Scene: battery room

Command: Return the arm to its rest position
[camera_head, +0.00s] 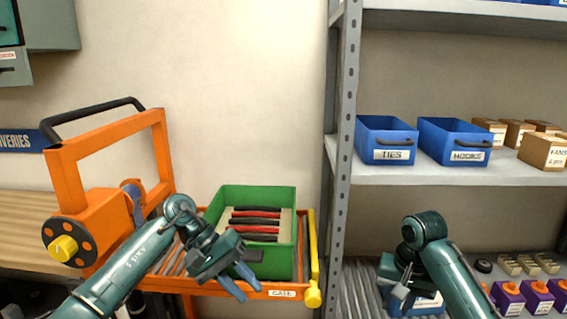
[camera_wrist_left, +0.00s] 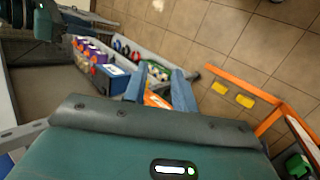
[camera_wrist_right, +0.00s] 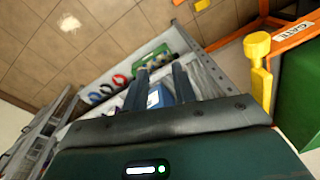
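My left arm reaches in from the left, and its gripper (camera_head: 240,281) hangs in front of the green bin on the orange cart. Its two fingers are apart with nothing held between them, as the left wrist view (camera_wrist_left: 158,84) also shows. My right arm comes in from the lower right, and its gripper (camera_head: 399,287) is in front of the lower part of the grey shelf rack. In the right wrist view its fingers (camera_wrist_right: 160,80) are apart and empty. Part of the right gripper is hidden behind its own wrist in the head view.
A green bin (camera_head: 224,203) with red and black items sits on the orange cart (camera_head: 187,287), beside a yellow-knobbed post (camera_head: 313,270). Blue bins marked TIES (camera_head: 394,155) and HOOKS (camera_head: 467,156) stand on the shelf (camera_head: 450,175). The rack upright (camera_head: 345,120) separates cart and shelves.

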